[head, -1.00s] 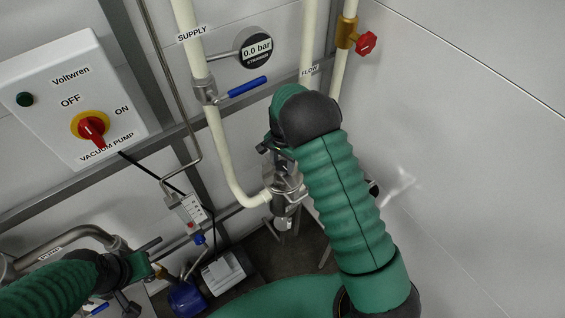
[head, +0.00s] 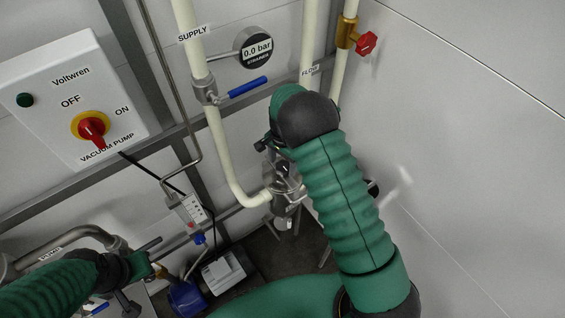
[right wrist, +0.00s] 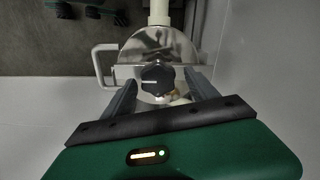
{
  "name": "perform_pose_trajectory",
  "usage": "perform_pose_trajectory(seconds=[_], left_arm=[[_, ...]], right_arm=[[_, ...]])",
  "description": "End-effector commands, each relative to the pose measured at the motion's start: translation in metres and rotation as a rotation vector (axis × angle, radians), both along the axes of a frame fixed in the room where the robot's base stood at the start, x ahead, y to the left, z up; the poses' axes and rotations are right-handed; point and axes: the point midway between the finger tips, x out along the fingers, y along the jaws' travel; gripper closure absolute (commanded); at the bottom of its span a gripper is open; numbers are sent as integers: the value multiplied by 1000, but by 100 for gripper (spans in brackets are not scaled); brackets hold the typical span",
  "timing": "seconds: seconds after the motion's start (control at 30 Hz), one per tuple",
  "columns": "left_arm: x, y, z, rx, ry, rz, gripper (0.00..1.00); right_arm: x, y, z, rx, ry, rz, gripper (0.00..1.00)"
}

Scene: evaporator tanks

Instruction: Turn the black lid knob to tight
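The black lid knob (right wrist: 157,78) sits in front of a shiny round metal lid (right wrist: 152,45) in the right wrist view. A pale mark on the knob lies roughly horizontal. My right gripper (right wrist: 160,80) is open, with one dark finger on each side of the knob. I cannot tell whether either finger touches it. In the head view, my right arm covers the knob and most of the lid; part of the metal vessel (head: 284,180) shows beside the arm. My left gripper (head: 140,268) is low at the left, away from the vessel, and its fingers are unclear.
A white pipe (head: 222,150) runs down to the vessel. A blue-handled valve (head: 247,87), a gauge reading 0.0 bar (head: 256,50) and a red valve knob (head: 366,43) are above. A vacuum pump switch box (head: 75,100) is at left. The right wall is bare.

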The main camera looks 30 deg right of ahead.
Motion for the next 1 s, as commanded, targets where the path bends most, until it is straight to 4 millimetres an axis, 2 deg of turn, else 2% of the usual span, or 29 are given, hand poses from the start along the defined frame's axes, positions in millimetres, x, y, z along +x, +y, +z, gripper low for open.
perform_pose_trajectory(seconds=[0.23, 0.37, 0.47, 0.8, 0.9, 1.0], left_arm=[[0, 0, -1, 0, 0, 0, 80], [0, 0, -5, 0, 0, 0, 80], [0, 0, -10, 0, 0, 0, 80], [0, 0, -23, 0, 0, 0, 80], [0, 0, -25, 0, 0, 0, 80], [0, 0, -25, 0, 0, 0, 80]], right_arm=[[-1, 0, 1, 0, 1, 1, 33], [0, 0, 15, -1, -1, 2, 33], [1, 0, 39, 1, -4, 2, 33], [1, 0, 135, -1, -1, 1, 33], [2, -1, 154, 0, 0, 1, 33], [2, 0, 163, 0, 2, 1, 33]])
